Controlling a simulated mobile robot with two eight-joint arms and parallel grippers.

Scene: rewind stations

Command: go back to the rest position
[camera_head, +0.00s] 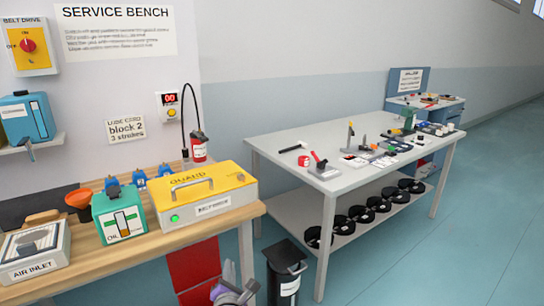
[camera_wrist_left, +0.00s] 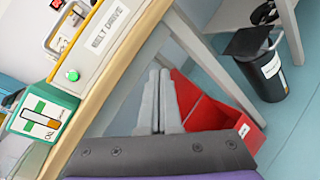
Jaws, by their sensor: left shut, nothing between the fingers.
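My left gripper (camera_head: 236,290) shows at the bottom edge of the head view, low in front of the service bench (camera_head: 150,250). Its two grey fingers (camera_wrist_left: 160,98) are together in the left wrist view, with nothing between them. They point toward a red bin (camera_wrist_left: 215,115) below the bench edge and appear apart from it. My right gripper is in neither view.
The bench holds a yellow guard box (camera_head: 205,193), a green oil box (camera_head: 119,215) and an air inlet box (camera_head: 35,252). A black bin (camera_head: 287,275) stands on the floor beside a white table (camera_head: 300,170). Floor at the right is clear.

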